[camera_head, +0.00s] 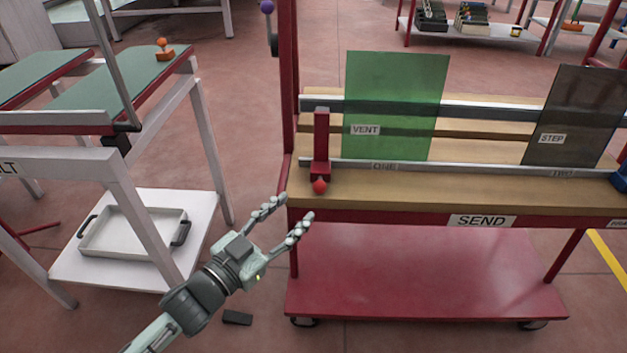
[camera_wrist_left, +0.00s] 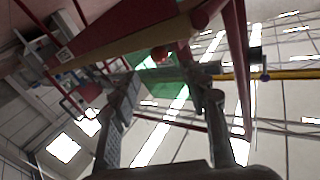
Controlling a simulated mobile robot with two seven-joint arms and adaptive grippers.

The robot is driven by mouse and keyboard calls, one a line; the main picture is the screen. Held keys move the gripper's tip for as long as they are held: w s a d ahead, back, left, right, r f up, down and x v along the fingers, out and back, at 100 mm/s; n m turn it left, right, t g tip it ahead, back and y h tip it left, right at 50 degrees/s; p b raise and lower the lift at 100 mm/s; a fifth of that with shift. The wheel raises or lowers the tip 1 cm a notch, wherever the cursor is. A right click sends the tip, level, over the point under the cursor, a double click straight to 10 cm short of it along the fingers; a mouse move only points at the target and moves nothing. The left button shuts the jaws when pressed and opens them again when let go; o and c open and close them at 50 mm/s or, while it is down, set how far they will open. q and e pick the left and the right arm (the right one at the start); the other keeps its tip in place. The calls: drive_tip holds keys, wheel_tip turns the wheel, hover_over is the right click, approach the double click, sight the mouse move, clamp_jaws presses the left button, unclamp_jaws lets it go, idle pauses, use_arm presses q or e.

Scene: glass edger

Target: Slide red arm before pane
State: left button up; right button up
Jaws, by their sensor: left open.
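The red arm (camera_head: 321,142) stands upright on the rail of the wooden rack, with a red ball knob (camera_head: 319,186) at its foot. The green pane (camera_head: 397,105), labelled VENT, stands upright just to its right, apart from it. The green pane also shows in the left wrist view (camera_wrist_left: 165,80), between the fingers. My left gripper (camera_head: 291,211) is open and empty, below and left of the red knob, near the rack's front left corner. My right gripper is not in view.
A dark pane (camera_head: 577,115) labelled STEP stands at the right of the rack. A red post (camera_head: 288,90) rises at the rack's left end. A white-framed table with a tray (camera_head: 132,243) stands at left. The floor between is mostly clear.

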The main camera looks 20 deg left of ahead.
sight(316, 191)
use_arm(q)
drive_tip(key=x, duration=0.7)
drive_tip(key=shift+f, duration=0.1)
drive_tip(key=shift+c, duration=0.2)
clamp_jaws()
drive_tip(key=shift+d, duration=0.1)
